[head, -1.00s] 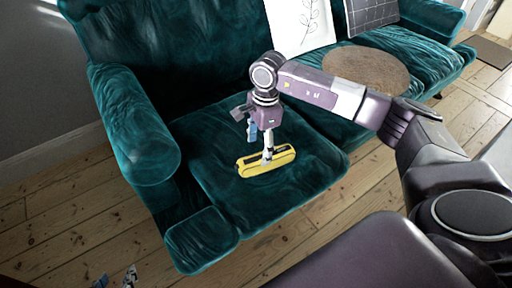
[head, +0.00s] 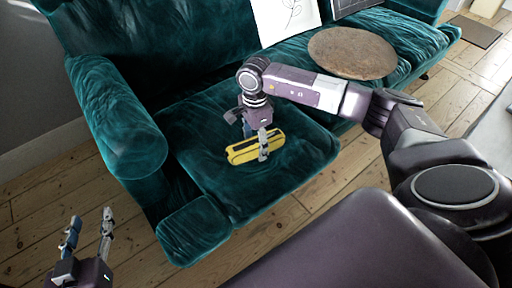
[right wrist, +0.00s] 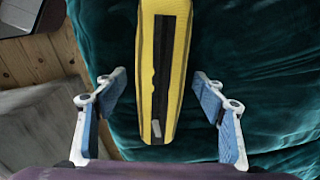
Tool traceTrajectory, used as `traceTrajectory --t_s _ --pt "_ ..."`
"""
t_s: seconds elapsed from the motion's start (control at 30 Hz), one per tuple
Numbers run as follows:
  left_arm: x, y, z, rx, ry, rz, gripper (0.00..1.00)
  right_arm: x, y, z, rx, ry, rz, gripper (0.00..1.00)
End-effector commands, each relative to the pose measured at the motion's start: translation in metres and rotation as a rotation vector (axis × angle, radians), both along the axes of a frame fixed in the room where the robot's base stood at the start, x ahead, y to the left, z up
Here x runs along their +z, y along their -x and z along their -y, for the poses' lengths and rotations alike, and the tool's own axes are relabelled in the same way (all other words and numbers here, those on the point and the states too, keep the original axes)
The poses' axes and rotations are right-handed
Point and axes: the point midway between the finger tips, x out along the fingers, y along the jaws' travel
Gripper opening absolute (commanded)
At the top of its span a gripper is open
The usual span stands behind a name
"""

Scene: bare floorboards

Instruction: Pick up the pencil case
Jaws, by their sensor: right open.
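The yellow pencil case (head: 240,153) with a dark strip along it lies on the teal sofa's seat. My right gripper (head: 256,145) is open over it, one finger in front of the case and the other partly hidden behind it. In the right wrist view the case (right wrist: 147,60) runs lengthwise between the open fingers of my right gripper (right wrist: 159,78), with a gap on each side. A light zip pull shows at its near end. My left gripper (head: 89,228) is open and empty at the lower left, in front of the sofa.
The teal sofa (head: 200,182) has an armrest (head: 122,140) on the left. A round brown cushion (head: 352,53) and a white picture with a line drawing (head: 285,20) are further back on it. Bare floorboards (head: 35,215) lie in front and to the left.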

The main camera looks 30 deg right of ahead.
Motion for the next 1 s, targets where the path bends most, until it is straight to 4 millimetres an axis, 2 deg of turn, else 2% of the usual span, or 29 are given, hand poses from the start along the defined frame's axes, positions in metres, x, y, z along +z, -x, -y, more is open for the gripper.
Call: traceTrajectory --t_s 0.33,0.77,1.0 --pt "0.0068 -0.0028 0.0016 -0.002 0.007 0.03 0.4 -0.0043 -0.0001 0.0002 0.0 0.0 0.0 0.64" --pt "0.0065 -0.0029 0.0014 -0.001 0.007 0.029 0.4 -0.0041 -0.0002 0.0001 0.0 0.0 0.001 0.17" --pt "0.0067 -0.0029 0.0013 -0.001 0.007 0.029 0.4 -0.0034 -0.0005 0.0002 0.0 0.0 0.002 0.16"
